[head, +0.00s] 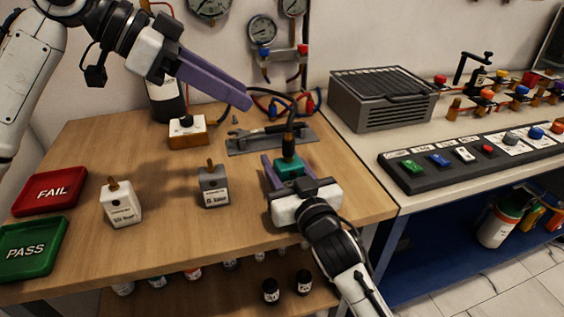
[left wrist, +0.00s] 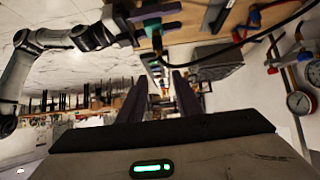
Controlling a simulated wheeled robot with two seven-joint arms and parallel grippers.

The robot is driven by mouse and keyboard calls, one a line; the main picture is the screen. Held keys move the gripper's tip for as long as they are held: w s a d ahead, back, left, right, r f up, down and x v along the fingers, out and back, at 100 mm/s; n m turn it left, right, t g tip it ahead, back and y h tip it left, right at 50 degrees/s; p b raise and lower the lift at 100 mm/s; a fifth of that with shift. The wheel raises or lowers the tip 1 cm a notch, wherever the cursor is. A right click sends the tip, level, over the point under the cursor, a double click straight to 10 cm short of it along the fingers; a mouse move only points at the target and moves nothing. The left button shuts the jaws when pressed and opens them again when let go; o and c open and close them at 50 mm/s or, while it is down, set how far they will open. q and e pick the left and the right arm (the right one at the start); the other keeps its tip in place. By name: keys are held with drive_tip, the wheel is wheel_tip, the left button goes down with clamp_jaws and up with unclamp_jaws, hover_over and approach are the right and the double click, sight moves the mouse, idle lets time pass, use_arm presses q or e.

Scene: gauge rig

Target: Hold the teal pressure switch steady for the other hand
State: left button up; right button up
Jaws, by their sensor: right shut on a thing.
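The teal pressure switch (head: 289,168) is at the right part of the wooden bench in the head view. My right gripper (head: 280,172) is shut on it, with its purple fingers on either side. A black fitting with a cable (head: 289,138) rises from the switch's top. The switch also shows at the top of the left wrist view (left wrist: 153,27), beside my right arm. My left gripper (head: 246,102) is raised above the bench, up and left of the switch. Its fingers (left wrist: 160,82) are apart with nothing between them.
A grey block (head: 213,186) and a white block (head: 121,204) stand on the bench. Red FAIL (head: 51,192) and green PASS (head: 33,250) trays lie at left. A dark tool rack (head: 250,142) is behind the switch. A button panel (head: 460,160) is on the right table.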

use_arm(q)
drive_tip(key=shift+o, duration=1.1)
drive_tip(key=shift+d, duration=0.1)
drive_tip(key=n+t+y, duration=0.1)
drive_tip(key=n+y, duration=0.9)
drive_tip(key=n, duration=0.4)
approach(289, 135)
drive_tip(key=x, duration=1.1)
drive_tip(key=shift+w+f, duration=0.1)
drive_tip(key=shift+f, duration=0.15)
clamp_jaws()
